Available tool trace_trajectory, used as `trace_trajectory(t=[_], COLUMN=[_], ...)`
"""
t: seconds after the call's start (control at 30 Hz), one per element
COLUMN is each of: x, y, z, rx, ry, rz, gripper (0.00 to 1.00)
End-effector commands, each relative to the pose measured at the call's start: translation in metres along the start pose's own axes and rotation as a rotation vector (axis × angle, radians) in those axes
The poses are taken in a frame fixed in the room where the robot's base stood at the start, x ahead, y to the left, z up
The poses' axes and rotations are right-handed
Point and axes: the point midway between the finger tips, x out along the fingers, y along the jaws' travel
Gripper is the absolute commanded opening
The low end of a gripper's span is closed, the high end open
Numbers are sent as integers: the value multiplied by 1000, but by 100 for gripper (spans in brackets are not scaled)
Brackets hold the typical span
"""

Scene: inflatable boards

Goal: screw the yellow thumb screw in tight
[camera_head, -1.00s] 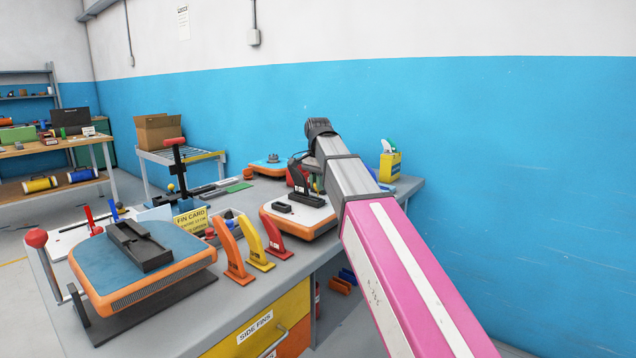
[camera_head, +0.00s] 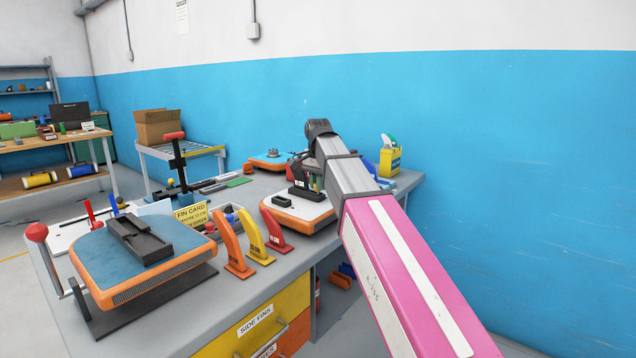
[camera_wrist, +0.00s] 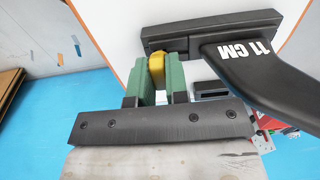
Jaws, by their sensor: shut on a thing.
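The yellow thumb screw (camera_wrist: 156,66) shows in the wrist view between the green pads of my gripper (camera_wrist: 155,78), which is shut on it. The screw sits at the near end of a black fin box (camera_wrist: 180,42) on a white board; its shaft is hidden. A black fin marked "11 CM" (camera_wrist: 243,65) rises beside my gripper to the right, joined to the box. In the head view, the white board with an orange edge (camera_head: 297,222) lies on the bench, and my gripper is small and partly hidden by my arm.
Orange, yellow and red fins (camera_head: 262,238) stand at the bench's front edge. A blue board with a black fin box (camera_head: 135,240) lies at left. A yellow caddy (camera_head: 391,162) stands behind my arm. A small black block (camera_wrist: 210,89) lies right of the pads.

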Motion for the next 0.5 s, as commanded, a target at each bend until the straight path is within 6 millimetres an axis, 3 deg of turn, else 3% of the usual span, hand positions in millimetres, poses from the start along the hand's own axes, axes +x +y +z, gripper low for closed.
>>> trace_trajectory(t=[0.17,0.2,0.27,0.5], x=[4,4,4,4], y=[0,0,0,0], z=[0,0,0,0], rx=[0,0,0,0], ry=[0,0,0,0], rz=[0,0,0,0], gripper=[0,24,44,44])
